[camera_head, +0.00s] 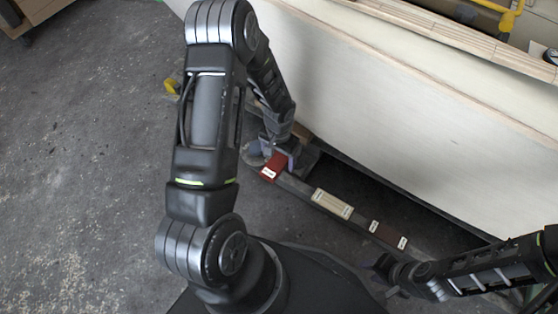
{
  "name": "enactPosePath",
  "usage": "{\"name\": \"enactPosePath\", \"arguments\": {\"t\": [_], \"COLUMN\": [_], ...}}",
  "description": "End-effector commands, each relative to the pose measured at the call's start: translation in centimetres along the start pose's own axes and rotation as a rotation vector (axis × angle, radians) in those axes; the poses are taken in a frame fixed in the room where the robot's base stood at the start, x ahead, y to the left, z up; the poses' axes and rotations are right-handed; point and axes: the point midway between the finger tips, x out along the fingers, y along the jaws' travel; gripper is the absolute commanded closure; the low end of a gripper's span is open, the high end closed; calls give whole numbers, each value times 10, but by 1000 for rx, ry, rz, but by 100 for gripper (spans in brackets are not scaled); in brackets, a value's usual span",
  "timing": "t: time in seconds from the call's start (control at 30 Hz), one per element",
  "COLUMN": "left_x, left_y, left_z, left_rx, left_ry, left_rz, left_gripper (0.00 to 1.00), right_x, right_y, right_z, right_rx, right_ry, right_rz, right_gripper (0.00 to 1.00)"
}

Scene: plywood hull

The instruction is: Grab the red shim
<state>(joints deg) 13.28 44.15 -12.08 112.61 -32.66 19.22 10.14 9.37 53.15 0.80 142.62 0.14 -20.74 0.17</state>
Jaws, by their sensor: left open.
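The red shim (271,168), with a white label, lies at the left end of a row of shims on a narrow grey beam beside the hull. My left gripper (280,152) is open and down at the red shim's far side, very close to it. Its fingertips are partly hidden, and I cannot tell whether they touch the shim. My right gripper (388,272) is low at the right, well apart from the red shim; its jaws are too dark to read.
On the same beam (298,190) lie a cream shim (332,203), a dark grey shim (373,227) and a brown shim (391,236), each labelled. The pale plywood hull (400,110) rises just behind. The concrete floor (80,150) at left is open.

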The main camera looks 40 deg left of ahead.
Motion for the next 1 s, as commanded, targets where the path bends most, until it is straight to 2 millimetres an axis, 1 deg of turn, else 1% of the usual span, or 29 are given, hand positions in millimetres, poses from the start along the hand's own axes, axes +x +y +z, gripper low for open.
{"name": "enactPosePath", "arguments": {"t": [0.23, 0.27, 1.0], "left_x": [0, 0, 0], "left_y": [0, 0, 0], "left_z": [0, 0, 0], "left_rx": [0, 0, 0], "left_ry": [0, 0, 0], "left_rz": [0, 0, 0], "left_gripper": [25, 26, 87], "right_x": [0, 0, 0], "right_y": [0, 0, 0], "right_z": [0, 0, 0], "right_rx": [0, 0, 0], "right_ry": [-1, -1, -1], "right_rz": [0, 0, 0], "right_gripper": [64, 64, 64]}}
